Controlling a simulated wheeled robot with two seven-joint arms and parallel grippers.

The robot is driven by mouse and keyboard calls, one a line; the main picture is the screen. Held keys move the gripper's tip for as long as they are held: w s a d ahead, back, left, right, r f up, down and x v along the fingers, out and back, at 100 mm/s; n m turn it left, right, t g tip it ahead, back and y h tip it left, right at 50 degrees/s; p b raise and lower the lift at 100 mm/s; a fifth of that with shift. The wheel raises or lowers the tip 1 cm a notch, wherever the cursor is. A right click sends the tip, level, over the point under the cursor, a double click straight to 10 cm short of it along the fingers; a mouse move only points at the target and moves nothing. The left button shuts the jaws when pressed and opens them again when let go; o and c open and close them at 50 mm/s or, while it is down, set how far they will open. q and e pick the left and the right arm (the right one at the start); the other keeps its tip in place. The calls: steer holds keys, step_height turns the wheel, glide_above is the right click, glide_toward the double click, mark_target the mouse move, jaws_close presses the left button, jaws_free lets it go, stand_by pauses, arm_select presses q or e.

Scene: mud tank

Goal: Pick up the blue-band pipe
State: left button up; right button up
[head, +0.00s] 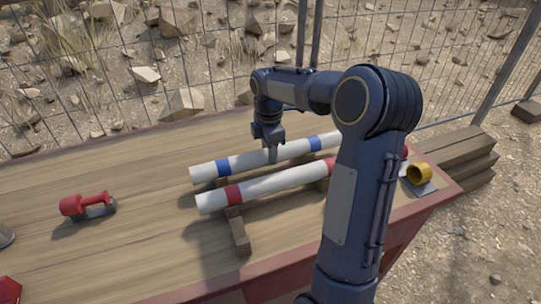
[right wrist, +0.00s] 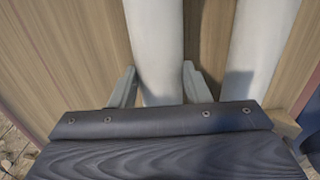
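The blue-band pipe (head: 245,161) is a white pipe with a blue band near each end. It lies across wooden supports on the table, the farther of two pipes. In the head view my right gripper (head: 271,155) points down at its middle. In the right wrist view the two fingers (right wrist: 160,85) stand on both sides of the pipe (right wrist: 155,45), close against it; my gripper looks shut on it. I see no clear lift off the supports. My left gripper is not in view.
A red-band pipe (head: 270,185) lies parallel and close, on the near side, partly behind my right arm. Wooden supports (head: 240,237) stick out below. A red-handled tool (head: 88,205) lies at the left, a yellow ring piece (head: 419,173) at the right. A wire fence stands behind the table (head: 130,250).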

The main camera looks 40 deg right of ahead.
steer(key=c, duration=0.6)
steer(key=shift+r, duration=0.1)
steer(key=shift+c, duration=0.2)
